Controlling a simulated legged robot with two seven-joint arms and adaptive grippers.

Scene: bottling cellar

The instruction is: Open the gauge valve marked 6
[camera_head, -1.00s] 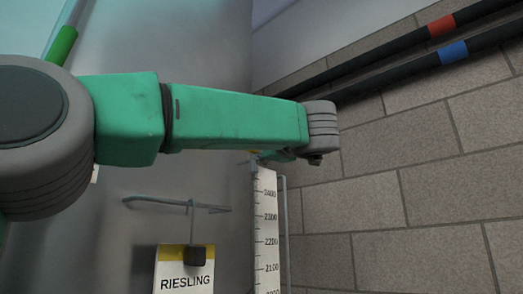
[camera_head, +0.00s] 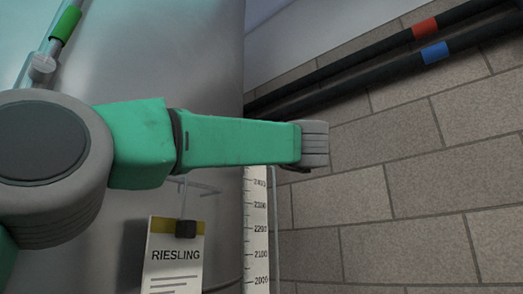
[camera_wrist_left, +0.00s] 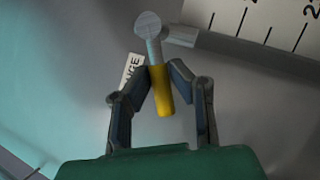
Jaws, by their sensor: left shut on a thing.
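In the left wrist view, a valve with a grey metal stem and a yellow handle (camera_wrist_left: 160,92) sits on the grey tank wall beside the gauge scale (camera_wrist_left: 265,20). My left gripper (camera_wrist_left: 160,75) has its two fingers on either side of the yellow handle and is shut on it. A white label (camera_wrist_left: 131,72) behind the left finger is partly hidden; no 6 is readable. In the head view, my green left arm reaches right across the tank, hiding its gripper and the valve. The gauge scale (camera_head: 257,235) runs down the tank's right edge. My right gripper is not in view.
A Riesling sign (camera_head: 172,262) hangs from a hook on the steel tank (camera_head: 205,60). Dark pipes (camera_head: 375,62) with red and blue bands cross the tiled wall at right.

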